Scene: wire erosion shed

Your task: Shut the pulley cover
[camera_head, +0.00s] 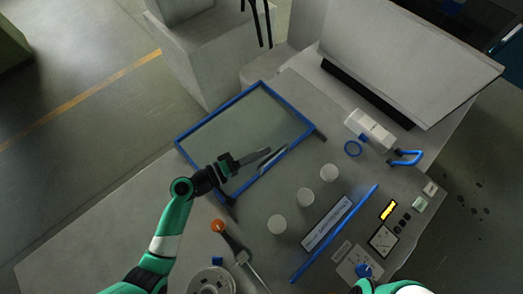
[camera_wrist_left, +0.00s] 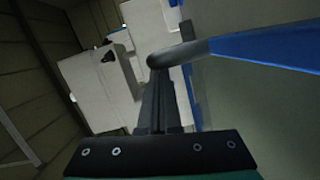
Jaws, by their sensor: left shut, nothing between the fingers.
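A see-through panel with a blue frame (camera_head: 213,121), which I take to be the pulley cover, stands out over the grey machine bed in the head view. My left gripper (camera_head: 266,152) reaches across its lower right side. Its fingers are shut with nothing between them. In the left wrist view the shut fingers (camera_wrist_left: 160,88) point at a rounded dark end of a blue bar (camera_wrist_left: 265,47), very close to it. I cannot tell whether they touch. Whether the cover is hinged, and where, is unclear. My right gripper is out of view.
A blue bar (camera_head: 335,233), a white block (camera_head: 370,129) with a blue handle (camera_head: 406,157) and a control panel (camera_head: 383,240) are further right.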

